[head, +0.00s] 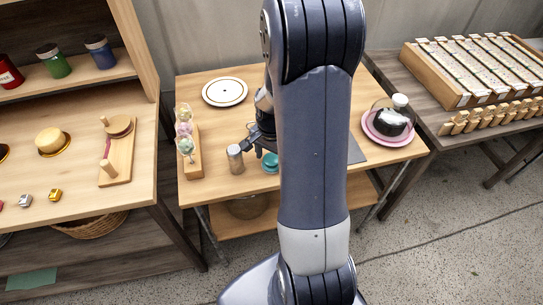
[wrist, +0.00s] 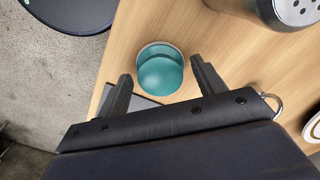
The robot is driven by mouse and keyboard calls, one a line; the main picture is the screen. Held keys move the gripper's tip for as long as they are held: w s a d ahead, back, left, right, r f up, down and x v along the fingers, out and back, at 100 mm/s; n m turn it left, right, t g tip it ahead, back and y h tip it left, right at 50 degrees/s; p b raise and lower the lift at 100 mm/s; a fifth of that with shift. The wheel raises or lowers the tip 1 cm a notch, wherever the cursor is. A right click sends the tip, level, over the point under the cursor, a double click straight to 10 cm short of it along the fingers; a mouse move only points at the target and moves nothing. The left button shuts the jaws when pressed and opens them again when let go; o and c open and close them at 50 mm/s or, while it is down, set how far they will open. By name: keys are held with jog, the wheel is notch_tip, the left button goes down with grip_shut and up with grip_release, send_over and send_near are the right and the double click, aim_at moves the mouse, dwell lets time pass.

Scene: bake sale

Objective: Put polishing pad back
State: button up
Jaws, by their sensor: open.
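A small round teal object (wrist: 160,72), seemingly the polishing pad, sits on the wooden table near its front edge. In the wrist view it shows a teal disc over a pale-rimmed teal round. It also shows in the head view (head: 270,163), partly behind my arm. My gripper (wrist: 160,68) is open, its two dark fingers on either side of the teal object with gaps visible. In the head view my gripper (head: 256,150) is mostly hidden by my arm. A wooden board (head: 117,165) with a brown disc and wooden posts lies on the left counter.
A metal shaker (head: 235,158) stands close left of my gripper; it also shows in the wrist view (wrist: 292,10). A wooden stand with pastel pops (head: 187,150), a white plate (head: 225,92) and a pink plate with a dark dome (head: 388,127) share the table.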

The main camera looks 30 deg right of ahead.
aim_at(272, 159)
notch_tip(272, 159, up, 12)
jog(key=p, duration=0.1)
jog(key=shift+r, duration=0.2)
dwell(0.4)
notch_tip(272, 159, down, 12)
jog(key=shift+b, duration=0.4)
jog(key=shift+r, duration=1.75)
jog(key=shift+f, duration=0.15)
